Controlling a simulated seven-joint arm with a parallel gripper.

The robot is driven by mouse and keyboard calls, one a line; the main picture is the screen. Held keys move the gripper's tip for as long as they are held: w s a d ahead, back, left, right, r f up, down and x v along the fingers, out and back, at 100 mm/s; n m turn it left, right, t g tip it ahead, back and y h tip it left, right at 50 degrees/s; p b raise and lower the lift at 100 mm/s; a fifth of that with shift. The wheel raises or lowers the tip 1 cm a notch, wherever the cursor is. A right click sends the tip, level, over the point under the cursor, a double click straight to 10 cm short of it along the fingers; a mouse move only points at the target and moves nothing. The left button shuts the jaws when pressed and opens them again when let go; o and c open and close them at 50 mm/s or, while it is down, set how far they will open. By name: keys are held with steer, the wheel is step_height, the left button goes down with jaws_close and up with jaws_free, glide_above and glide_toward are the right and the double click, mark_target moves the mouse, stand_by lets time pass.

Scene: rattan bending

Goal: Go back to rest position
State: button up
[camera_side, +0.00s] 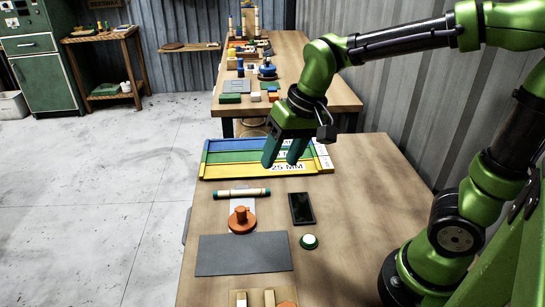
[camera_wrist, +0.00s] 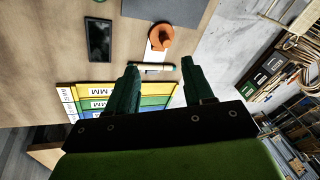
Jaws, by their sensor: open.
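My green gripper (camera_side: 283,152) hangs above the work table, in front of the colour-banded tray (camera_side: 225,171) in the side view. Its two dark green fingers (camera_wrist: 158,85) are spread apart in the wrist view, with nothing held between them. The tray has blue, green and yellow bands with "MM" labels, and it lies partly behind the fingers in the wrist view (camera_wrist: 150,101). A pale rattan stick (camera_side: 241,193) with dark ends lies on the table, separate from the gripper. It also shows beyond the fingertips in the wrist view (camera_wrist: 153,67).
An orange round fixture (camera_side: 242,221), a dark phone-like block (camera_side: 302,208), a white-topped green button (camera_side: 309,241) and a grey mat (camera_side: 243,254) lie on the near table (camera_side: 365,195). A second table (camera_side: 340,98) with several items stands behind. Grey corrugated walls rise behind and to the right.

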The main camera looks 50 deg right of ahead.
steer(key=s+d+r+t, duration=0.2)
steer(key=s+d+t, duration=0.1)
steer(key=s, duration=0.5)
steer(key=shift+d+r+t, duration=0.25)
steer(key=shift+r+t, duration=0.1)
steer(key=shift+t, duration=0.15)
